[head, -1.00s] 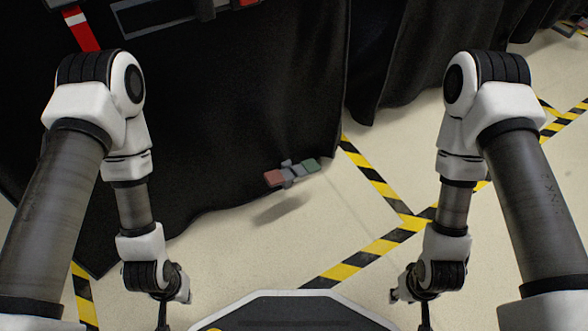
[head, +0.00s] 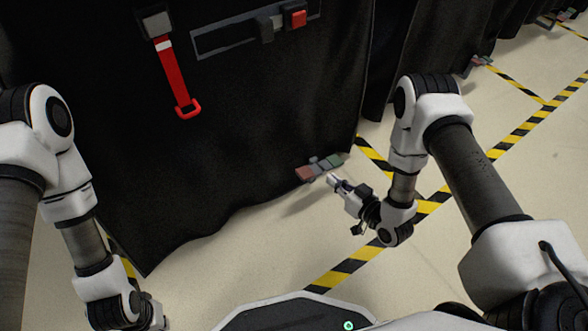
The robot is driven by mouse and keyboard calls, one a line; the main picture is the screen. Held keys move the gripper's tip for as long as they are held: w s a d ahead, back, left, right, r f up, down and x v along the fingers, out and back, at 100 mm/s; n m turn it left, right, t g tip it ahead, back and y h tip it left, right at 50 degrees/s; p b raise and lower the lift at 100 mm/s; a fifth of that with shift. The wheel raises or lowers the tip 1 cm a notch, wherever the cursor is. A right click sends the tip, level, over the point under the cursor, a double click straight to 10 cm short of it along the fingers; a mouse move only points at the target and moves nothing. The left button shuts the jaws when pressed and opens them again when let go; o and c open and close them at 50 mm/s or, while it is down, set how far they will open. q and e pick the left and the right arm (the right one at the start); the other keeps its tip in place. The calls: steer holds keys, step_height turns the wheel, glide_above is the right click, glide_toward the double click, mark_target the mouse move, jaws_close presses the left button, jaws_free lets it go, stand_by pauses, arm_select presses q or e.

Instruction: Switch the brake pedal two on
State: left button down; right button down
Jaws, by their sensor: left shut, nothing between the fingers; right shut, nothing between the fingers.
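A brake pedal (head: 306,173) with a red pad on the left, a grey middle and a green pad on the right sticks out low at the hem of the near covered cart. My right gripper (head: 333,180) is shut and empty. Its tip points up-left, just below and in front of the pedal's grey and green part. I cannot tell whether it touches. My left arm hangs at the lower left, and its gripper is cut off by the bottom edge. Similar pedals show at the far carts, one (head: 475,66) at the right and one at the upper right corner. I see no number on any pedal.
The near cart's black cover (head: 250,120) fills the left and middle. A red strap (head: 174,80) and a panel with a red block (head: 295,18) are on it. Yellow-black tape (head: 340,272) marks the pale floor, which is clear at the right.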

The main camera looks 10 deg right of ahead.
steer(key=shift+a, duration=0.15)
steer(key=b, duration=0.6)
glide_above(308, 177)
steer(key=d, duration=0.1)
step_height(308, 177, down, 3)
steer(key=shift+r, duration=0.1)
steer(key=f+b, duration=0.1)
steer(key=f, duration=0.1)
steer(key=shift+w+a+f+b, duration=0.15)
steer(key=shift+a+f+b, duration=0.15)
steer(key=shift+f+b, duration=0.1)
steer(key=shift+a+f, duration=0.15)
steer(key=shift+f, duration=0.25)
